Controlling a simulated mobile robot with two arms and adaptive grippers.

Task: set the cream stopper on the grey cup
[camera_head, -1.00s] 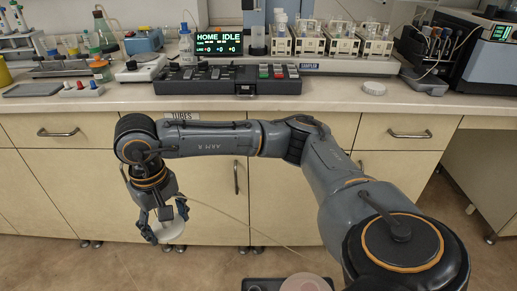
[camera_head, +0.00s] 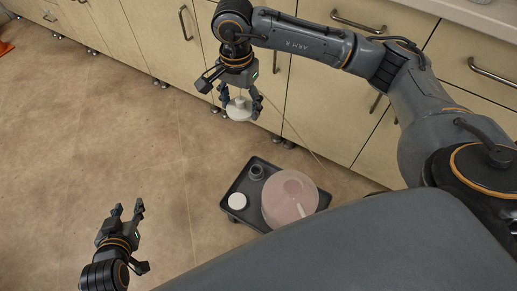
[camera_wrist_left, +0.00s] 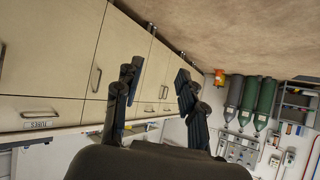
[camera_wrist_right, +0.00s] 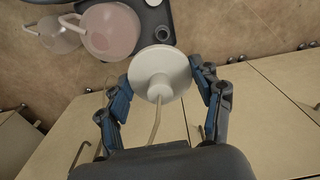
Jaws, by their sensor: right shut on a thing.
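My right gripper (camera_head: 238,97) is shut on the cream stopper (camera_head: 238,110), a pale round disc with a knob, held above floor level in front of the cabinets. In the right wrist view the stopper (camera_wrist_right: 158,68) lies between the two fingers, disc facing away from the wrist. The grey cup (camera_head: 256,172) is small and stands at the back left of a dark grey tray (camera_head: 235,185), below and apart from the stopper. My left gripper (camera_head: 127,210) is open and empty over the floor at the lower left; its fingers (camera_wrist_left: 158,95) are apart in the left wrist view.
A large pinkish translucent vessel (camera_head: 290,212) stands on the tray's right part. A white round lid-like piece (camera_head: 237,201) lies at the tray's left. Cabinets (camera_head: 300,90) run behind my right arm. Bare floor (camera_head: 100,130) is free on the left.

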